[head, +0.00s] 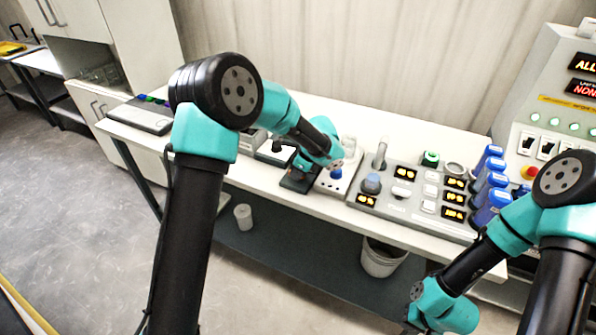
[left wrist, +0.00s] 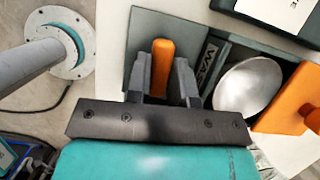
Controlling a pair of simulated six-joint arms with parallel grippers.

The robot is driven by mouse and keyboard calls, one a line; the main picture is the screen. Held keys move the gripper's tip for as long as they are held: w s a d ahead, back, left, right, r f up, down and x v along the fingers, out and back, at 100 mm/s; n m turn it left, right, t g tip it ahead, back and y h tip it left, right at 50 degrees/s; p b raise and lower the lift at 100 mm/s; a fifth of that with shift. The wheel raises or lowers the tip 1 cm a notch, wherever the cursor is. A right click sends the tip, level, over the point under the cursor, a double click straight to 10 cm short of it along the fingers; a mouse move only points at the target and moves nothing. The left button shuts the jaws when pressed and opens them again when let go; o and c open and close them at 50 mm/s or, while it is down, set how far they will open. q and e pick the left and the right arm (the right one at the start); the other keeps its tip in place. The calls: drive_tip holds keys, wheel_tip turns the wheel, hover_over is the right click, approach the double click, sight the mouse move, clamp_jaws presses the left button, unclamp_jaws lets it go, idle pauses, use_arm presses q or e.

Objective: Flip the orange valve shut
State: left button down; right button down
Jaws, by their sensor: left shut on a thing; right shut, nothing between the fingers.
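The orange valve handle (left wrist: 161,62) stands on a grey base plate (left wrist: 146,25) in the left wrist view. My left gripper (left wrist: 162,76) has one finger on each side of the handle and is shut on it. In the head view, my left arm reaches down to the table and its wrist hides the handle there. The fingers of my right gripper are not visible; only the arm's wrist shows low at the right of the head view.
Beside the valve are a silver bowl-like part (left wrist: 248,86) and another orange piece (left wrist: 290,105). On the table (head: 400,122), a control panel (head: 398,206) and several blue-capped bottles (head: 490,185) stand to the right. A white bucket (head: 381,257) is below.

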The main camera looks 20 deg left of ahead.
use_arm(q)
drive_tip(key=shift+m, duration=0.5)
drive_tip(key=c, duration=1)
unclamp_jaws()
drive_tip(key=v, duration=1.7)
drive_tip(key=shift+s+r, duration=0.15)
drive_tip(key=shift+s, duration=0.2)
drive_tip(key=shift+d, duration=0.1)
